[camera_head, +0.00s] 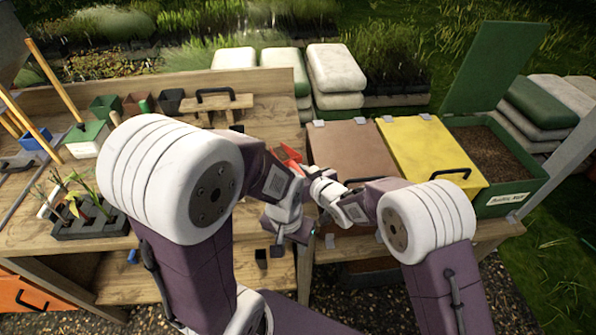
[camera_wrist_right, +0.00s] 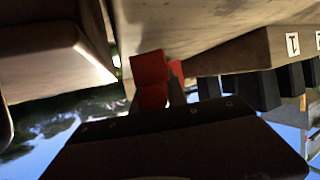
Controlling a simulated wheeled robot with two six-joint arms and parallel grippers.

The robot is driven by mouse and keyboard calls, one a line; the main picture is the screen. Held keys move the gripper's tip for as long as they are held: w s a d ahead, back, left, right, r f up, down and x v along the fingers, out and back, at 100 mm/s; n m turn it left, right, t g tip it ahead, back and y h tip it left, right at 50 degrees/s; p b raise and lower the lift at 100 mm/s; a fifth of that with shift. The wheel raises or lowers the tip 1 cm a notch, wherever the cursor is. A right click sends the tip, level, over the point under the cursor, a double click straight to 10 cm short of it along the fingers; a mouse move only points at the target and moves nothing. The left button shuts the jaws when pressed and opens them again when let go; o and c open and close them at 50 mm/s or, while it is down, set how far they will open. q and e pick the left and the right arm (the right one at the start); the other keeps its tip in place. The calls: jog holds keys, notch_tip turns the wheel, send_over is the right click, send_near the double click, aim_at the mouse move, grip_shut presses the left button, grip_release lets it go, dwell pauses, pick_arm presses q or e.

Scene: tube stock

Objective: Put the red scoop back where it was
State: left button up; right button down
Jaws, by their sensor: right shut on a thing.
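The red scoop (camera_head: 290,155) is at the right front part of the wooden bench, partly hidden by my arms. It also shows as red pieces in the right wrist view (camera_wrist_right: 150,69). My right gripper (camera_head: 303,170) is shut on the scoop; its dark body fills the bottom of the right wrist view. My left gripper (camera_head: 270,254) points down in front of the bench edge, below the right one; its dark fingers look apart, with nothing seen between them. Whether the scoop touches any surface is hidden.
Brown (camera_head: 350,148) and yellow (camera_head: 430,150) lidded bins stand to the right, beside an open green bin (camera_head: 500,160) of dark soil. A small wooden stand (camera_head: 215,103) is at the back of the bench. A seedling tray (camera_head: 90,222) and pots are at left.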

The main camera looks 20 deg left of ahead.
jog(key=shift+f+b, duration=0.45)
jog(key=shift+f, duration=0.1)
jog(key=c, duration=1.2)
grip_release()
jog(key=shift+c, duration=0.2)
jog(key=shift+d, duration=0.1)
jog(key=v, duration=0.9)
